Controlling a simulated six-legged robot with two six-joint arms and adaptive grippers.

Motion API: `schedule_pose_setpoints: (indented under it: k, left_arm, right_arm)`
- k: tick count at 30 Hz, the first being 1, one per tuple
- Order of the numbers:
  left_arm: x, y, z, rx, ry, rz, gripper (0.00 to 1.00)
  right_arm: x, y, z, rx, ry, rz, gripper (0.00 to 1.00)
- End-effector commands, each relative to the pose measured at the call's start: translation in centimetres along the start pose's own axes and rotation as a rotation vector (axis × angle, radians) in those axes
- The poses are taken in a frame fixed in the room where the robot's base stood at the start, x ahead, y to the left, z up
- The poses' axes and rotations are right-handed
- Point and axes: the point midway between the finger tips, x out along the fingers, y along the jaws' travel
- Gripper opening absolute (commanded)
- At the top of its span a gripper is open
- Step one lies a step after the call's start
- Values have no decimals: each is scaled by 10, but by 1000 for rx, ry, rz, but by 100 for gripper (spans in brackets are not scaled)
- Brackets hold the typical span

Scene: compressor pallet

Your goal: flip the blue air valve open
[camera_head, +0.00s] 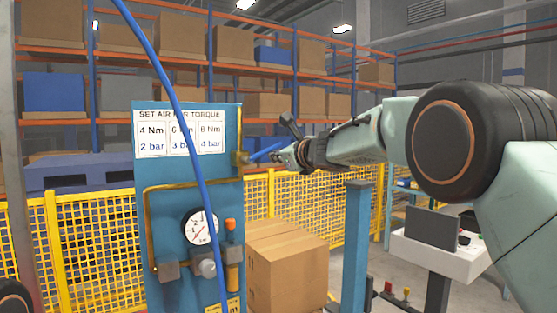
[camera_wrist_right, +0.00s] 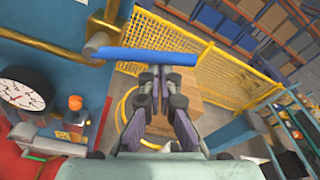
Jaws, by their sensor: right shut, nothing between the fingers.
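The blue air valve lever (camera_head: 268,151) sticks out to the right from the upper right edge of the blue panel (camera_head: 170,172). In the wrist view the lever (camera_wrist_right: 150,56) lies nearly level, running right from its valve body (camera_wrist_right: 97,43) on a brass pipe. My right gripper (camera_head: 283,154) comes in from the right, at the lever's outer end. In the wrist view its fingers (camera_wrist_right: 166,78) are shut and empty, with the tips close to the lever's lower edge. I cannot tell whether they touch it. My left gripper is out of view.
The panel carries a round gauge (camera_head: 200,226), an orange-capped fitting (camera_head: 231,225) and a torque sign (camera_head: 180,134). A blue hose (camera_head: 184,120) hangs in front. A cardboard box (camera_head: 287,262) and yellow mesh fence (camera_head: 95,240) stand behind. A blue post (camera_head: 356,240) is right of the box.

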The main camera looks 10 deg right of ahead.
Motion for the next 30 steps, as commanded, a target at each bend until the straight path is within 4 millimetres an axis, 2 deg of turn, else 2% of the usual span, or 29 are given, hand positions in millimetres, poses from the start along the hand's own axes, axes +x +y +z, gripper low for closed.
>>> schedule_pose_setpoints:
  k: [14,27,30]
  left_arm:
    - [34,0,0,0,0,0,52]
    - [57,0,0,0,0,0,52]
    - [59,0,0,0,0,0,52]
  right_arm:
    - [3,-2,26,-385,-6,-55,0]
    - [-3,7,54,-792,-5,-112,0]
    - [-4,10,59,-784,-4,-110,0]
